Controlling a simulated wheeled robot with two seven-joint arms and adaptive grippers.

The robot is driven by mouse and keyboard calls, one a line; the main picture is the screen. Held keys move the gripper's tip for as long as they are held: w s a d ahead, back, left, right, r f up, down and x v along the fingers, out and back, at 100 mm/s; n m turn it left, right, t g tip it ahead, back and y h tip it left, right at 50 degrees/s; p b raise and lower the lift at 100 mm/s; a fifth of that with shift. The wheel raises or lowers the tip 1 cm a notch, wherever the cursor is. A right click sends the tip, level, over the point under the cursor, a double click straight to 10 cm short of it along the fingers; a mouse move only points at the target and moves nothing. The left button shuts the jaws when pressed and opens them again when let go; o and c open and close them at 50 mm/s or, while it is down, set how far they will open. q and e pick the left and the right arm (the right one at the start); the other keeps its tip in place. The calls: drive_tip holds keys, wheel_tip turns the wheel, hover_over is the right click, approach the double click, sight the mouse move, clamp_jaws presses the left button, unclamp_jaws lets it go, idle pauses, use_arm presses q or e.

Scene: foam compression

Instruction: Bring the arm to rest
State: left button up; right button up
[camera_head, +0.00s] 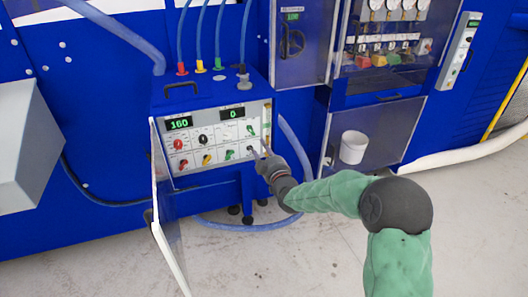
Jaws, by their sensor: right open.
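My right arm (335,193), in a green cover, reaches in from the lower right toward a blue control box. My right gripper (265,152) is open, in front of the right edge of the box's white panel (216,138). Whether it touches the panel cannot be told. The panel has red, black, yellow and green knobs and two green displays, reading 160 and 0. The panel's hinged door (168,220) stands open to the left. My left gripper is not in view.
Several hoses run from the box top, with red, yellow and green fittings. A grey box (32,145) juts out at left. The floor (290,260) in front is clear.

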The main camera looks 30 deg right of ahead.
drive_tip(key=shift+f, duration=0.1)
drive_tip(key=s+a+f+m+g+y+p, duration=0.1)
drive_tip(key=s+a+f+g+y, duration=0.15)
drive_tip(key=a+f, duration=0.5)
drive_tip(key=s+a+f+m+g+y, duration=0.1)
drive_tip(key=s+a+f+g, duration=0.3)
drive_tip(key=f, duration=0.7)
drive_tip(key=s+a+f+m+g+y+p, duration=0.1)
drive_tip(key=s+a+f+g+y, duration=0.1)
drive_tip(key=a+f, duration=0.6)
drive_tip(key=s+a+f+m+g+y+p, duration=0.1)
drive_tip(key=s+a+f+g, duration=0.3)
drive_tip(key=s, duration=0.7)
drive_tip(key=s+a+f+m+g+y+p, duration=0.1)
drive_tip(key=s+a+f+g, duration=0.3)
drive_tip(key=s+a+f, duration=0.4)
drive_tip(key=s, duration=0.4)
drive_tip(key=shift+a+f+m+g, duration=0.15)
drive_tip(key=shift+f+m+g, duration=0.2)
drive_tip(key=shift+f+m, duration=0.05)
